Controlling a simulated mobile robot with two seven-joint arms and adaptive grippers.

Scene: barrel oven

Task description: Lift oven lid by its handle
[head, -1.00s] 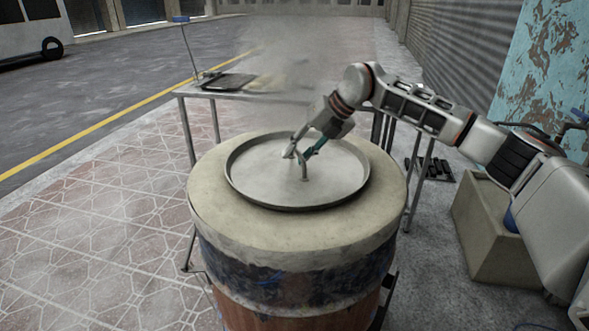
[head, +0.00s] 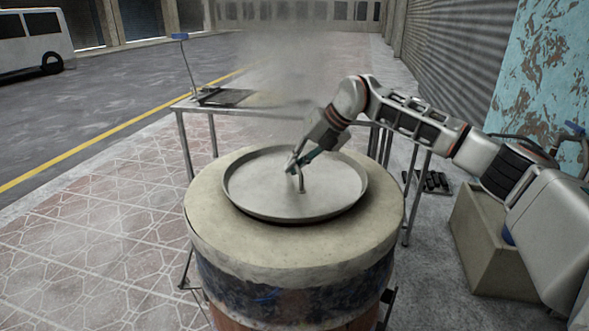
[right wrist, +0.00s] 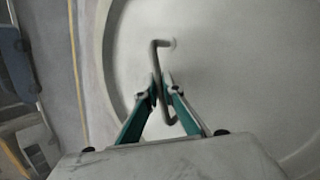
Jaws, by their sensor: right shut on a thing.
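The oven lid (head: 260,192) is a round, grey metal disc with a low rim, over the pale top of the barrel oven (head: 215,232). A dark band shows under the lid's front right edge, like a small gap or shadow. The thin bent handle (head: 302,185) rises from the lid's middle. My right gripper (head: 297,164) is shut on the handle from above. In the right wrist view the handle (right wrist: 154,55) runs between the green and grey fingers of the gripper (right wrist: 162,84). My left gripper is not in view.
A metal table (head: 265,105) with a dark tray (head: 228,97) stands behind the oven, with smoke above it. A concrete trough (head: 475,235) stands to the right. The tiled floor (head: 90,235) at left is open.

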